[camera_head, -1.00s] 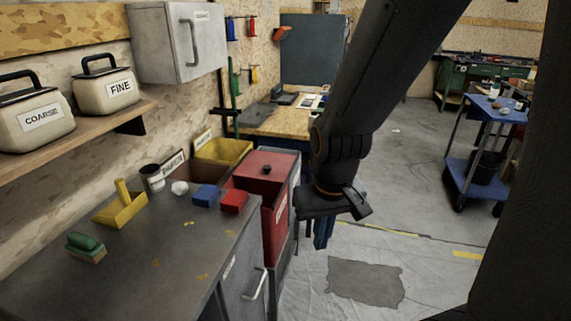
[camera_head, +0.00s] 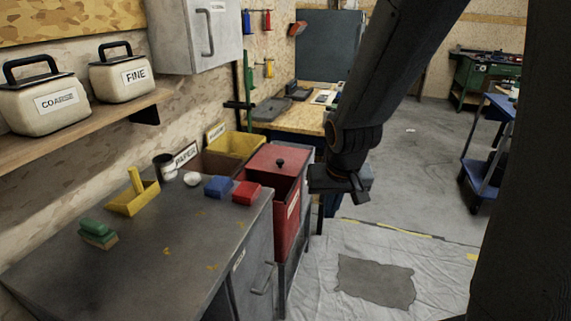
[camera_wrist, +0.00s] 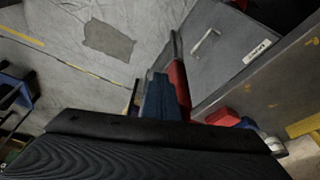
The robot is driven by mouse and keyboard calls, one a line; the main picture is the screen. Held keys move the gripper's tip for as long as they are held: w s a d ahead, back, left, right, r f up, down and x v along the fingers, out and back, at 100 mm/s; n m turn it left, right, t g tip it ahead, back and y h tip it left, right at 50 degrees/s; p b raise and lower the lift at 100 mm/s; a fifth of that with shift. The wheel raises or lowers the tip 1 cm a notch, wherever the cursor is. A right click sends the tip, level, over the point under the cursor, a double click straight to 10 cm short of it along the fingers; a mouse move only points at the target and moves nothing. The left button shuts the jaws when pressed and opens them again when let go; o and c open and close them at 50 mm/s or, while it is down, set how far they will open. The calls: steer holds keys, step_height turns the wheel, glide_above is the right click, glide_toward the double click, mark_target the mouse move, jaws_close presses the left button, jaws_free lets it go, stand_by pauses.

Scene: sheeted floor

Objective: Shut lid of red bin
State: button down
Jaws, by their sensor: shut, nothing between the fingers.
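The red bin (camera_head: 287,215) stands at the right end of the grey workbench, with a white label on its side. A darker red strip shows below the lid's near edge; I cannot tell whether the lid is fully seated. My gripper (camera_wrist: 160,88) has blue fingers, shut and empty. In the head view it hangs just right of the bin, apart from the lid. In the wrist view, part of the red bin (camera_wrist: 180,85) shows just right of the fingers.
The grey workbench (camera_head: 130,265) holds a red block (camera_head: 246,193), a blue block (camera_head: 218,187), a yellow scoop (camera_head: 135,197) and a green brush (camera_head: 98,233). A yellow bin (camera_head: 235,143) stands behind. The sheeted floor at right is open, with a grey patch (camera_head: 375,282).

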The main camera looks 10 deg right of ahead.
mark_target(289, 167)
steer(key=w+d+f+m+t+y+b, duration=0.35)
steer(key=w+f+b, duration=0.2)
steer(key=w, duration=0.85)
steer(key=w+d+f+m+t+y+b, duration=0.2)
steer(key=w+f+t+y+b, duration=0.25)
steer(key=w, duration=0.95)
steer(key=w+d+f+m+t+y+b, duration=0.3)
steer(key=w+b, duration=0.5)
steer(key=w, duration=0.6)
steer(key=shift+t+h, duration=0.4)
steer(key=shift+t, duration=0.2)
steer(key=x, duration=0.9)
steer(key=shift+a+f, duration=0.4)
steer(key=shift+a, duration=0.4)
steer(key=shift+s+a+f+p, duration=0.1)
steer(key=shift+s+a+p, duration=0.15)
steer(key=shift+s+a, duration=0.35)
steer(key=shift+s+a+f+p, duration=0.2)
steer(key=shift+s+a, duration=0.25)
steer(key=shift+s, duration=0.3)
steer(key=shift+s, duration=0.1)
